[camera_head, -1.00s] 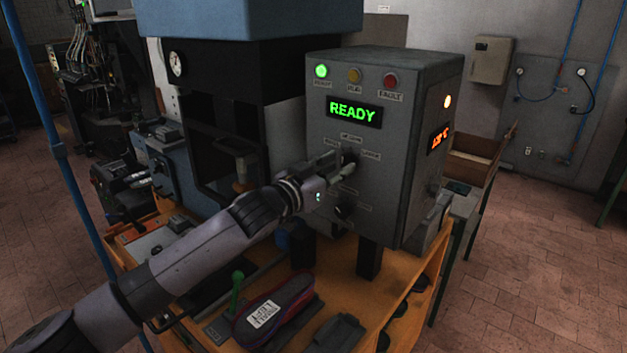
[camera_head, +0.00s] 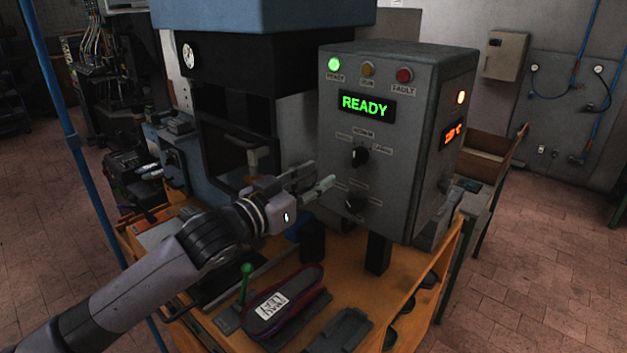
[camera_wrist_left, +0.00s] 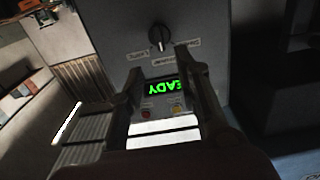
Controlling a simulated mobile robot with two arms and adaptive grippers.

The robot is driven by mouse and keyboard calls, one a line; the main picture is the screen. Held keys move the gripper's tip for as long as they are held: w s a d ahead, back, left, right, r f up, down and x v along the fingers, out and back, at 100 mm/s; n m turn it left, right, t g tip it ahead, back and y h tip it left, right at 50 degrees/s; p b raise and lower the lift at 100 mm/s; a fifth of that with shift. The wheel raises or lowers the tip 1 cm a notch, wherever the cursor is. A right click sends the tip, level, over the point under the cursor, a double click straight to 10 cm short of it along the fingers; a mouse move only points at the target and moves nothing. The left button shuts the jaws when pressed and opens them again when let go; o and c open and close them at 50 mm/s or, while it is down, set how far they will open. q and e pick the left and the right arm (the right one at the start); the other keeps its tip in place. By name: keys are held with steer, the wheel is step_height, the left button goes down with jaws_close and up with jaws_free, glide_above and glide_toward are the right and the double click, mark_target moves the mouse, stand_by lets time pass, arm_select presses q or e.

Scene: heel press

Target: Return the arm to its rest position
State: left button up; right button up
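My left gripper (camera_head: 318,178) is in front of the grey control box (camera_head: 420,130), left of and a little below its upper black knob (camera_head: 359,156). Its two fingers are apart with nothing between them. In the left wrist view the fingers (camera_wrist_left: 160,75) are also spread, with the box's face, its green display (camera_wrist_left: 162,88) and a knob (camera_wrist_left: 159,37) beyond them. The green lamp (camera_head: 334,64) is lit and the display (camera_head: 366,105) reads READY. A lower knob (camera_head: 355,202) sits below. My right gripper is not in view.
A dark shoe sole with a label (camera_head: 285,303) lies on the orange bench (camera_head: 400,262), beside a green-handled lever (camera_head: 246,284). The blue press (camera_head: 250,14) stands behind my left arm. A blue pole (camera_head: 60,110) rises at the left. Tiled floor is clear at the right.

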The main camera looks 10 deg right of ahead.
arm_select(q)
steer(key=s+a+f+n+g+y, duration=0.1)
steer(key=s+a+f+n+y, duration=0.4)
steer(key=f, duration=0.7)
steer(key=s+a+f+n+y, duration=0.1)
steer(key=s+a+f+y, duration=0.2)
steer(key=s+a+f, duration=0.7)
steer(key=s+a+f+n+g+y, duration=0.1)
steer(key=s+a+f+g+y, duration=0.2)
steer(key=s+a+f, duration=0.6)
steer(key=s+a+f+n+g+y, duration=0.1)
steer(key=s+a+f+g+y, duration=0.2)
steer(key=s+a+f, duration=0.6)
steer(key=s+d+f+g+b, duration=0.1)
steer(key=s+f+b, duration=0.1)
steer(key=f, duration=1.1)
steer(key=s+d+f+g+b, duration=0.1)
steer(key=f+b, duration=0.1)
steer(key=f, duration=1.1)
steer(key=s+a+f+g+b, duration=0.1)
steer(key=s+a+f+b, duration=0.2)
steer(key=s+f, duration=1.4)
step_height(320, 180, down, 3)
steer(key=shift+s, duration=0.15)
